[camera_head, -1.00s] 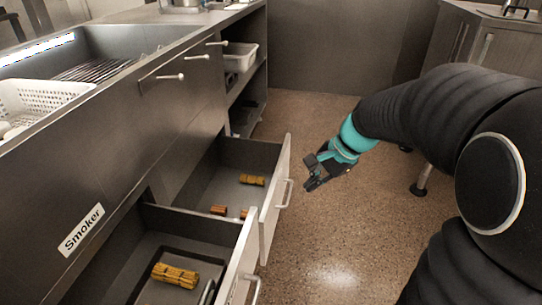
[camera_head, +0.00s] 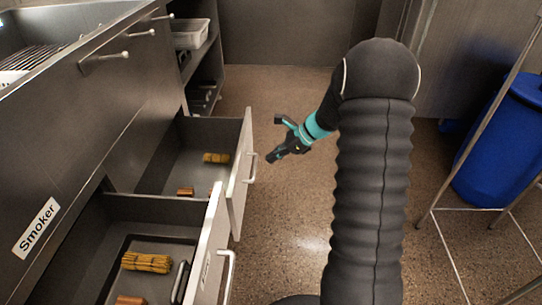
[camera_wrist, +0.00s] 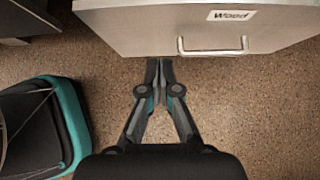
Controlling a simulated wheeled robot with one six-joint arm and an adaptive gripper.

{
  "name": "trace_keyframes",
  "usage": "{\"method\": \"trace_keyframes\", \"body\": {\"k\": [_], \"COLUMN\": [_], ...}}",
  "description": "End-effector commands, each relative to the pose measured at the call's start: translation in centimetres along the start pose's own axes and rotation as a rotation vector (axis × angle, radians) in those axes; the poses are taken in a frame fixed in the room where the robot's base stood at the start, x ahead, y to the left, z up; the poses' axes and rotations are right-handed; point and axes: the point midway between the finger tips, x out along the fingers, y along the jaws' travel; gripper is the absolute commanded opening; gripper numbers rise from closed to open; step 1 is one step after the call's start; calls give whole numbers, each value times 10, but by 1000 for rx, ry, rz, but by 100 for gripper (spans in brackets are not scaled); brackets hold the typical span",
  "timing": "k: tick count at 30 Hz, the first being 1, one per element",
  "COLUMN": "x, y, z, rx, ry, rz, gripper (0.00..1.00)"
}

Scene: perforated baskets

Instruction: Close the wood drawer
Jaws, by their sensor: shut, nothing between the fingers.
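Two drawers stand pulled out of the steel counter. The far one, with a pale front and bar handle (camera_head: 239,180), is the one beside my gripper (camera_head: 270,158). The wrist view shows a pale drawer front (camera_wrist: 130,32) labelled "Wood", with a bar handle (camera_wrist: 212,50); it appears to be this far drawer. The label cannot be read in the head view. My gripper points toward the front from outside. In the wrist view, its fingers (camera_wrist: 158,68) are shut and empty, just short of the front's lower edge and left of the handle. Contact is not clear.
The near open drawer (camera_head: 212,250) holds a yellow bundle (camera_head: 147,262). The far drawer holds another bundle (camera_head: 216,158) and a brown block (camera_head: 185,192). A blue bin (camera_head: 500,140) stands at right behind thin metal legs. Floor (camera_head: 290,215) right of the drawers is clear.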

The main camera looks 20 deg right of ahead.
Motion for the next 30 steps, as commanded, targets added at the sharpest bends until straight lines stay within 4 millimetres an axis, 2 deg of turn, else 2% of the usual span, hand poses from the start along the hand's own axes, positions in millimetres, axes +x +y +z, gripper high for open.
{"method": "trace_keyframes", "body": {"k": [3, 11, 12, 21, 30], "x": [25, 73, 77, 97, 99], "y": [1, 2, 1, 1, 1], "z": [0, -1, 5, 26, 28], "rx": [0, -1, -4, -2, -1], "ry": [1, 1, 0, 0, 0], "rz": [5, 5, 4, 1, 1], "gripper": [0, 0, 0, 0, 0]}}
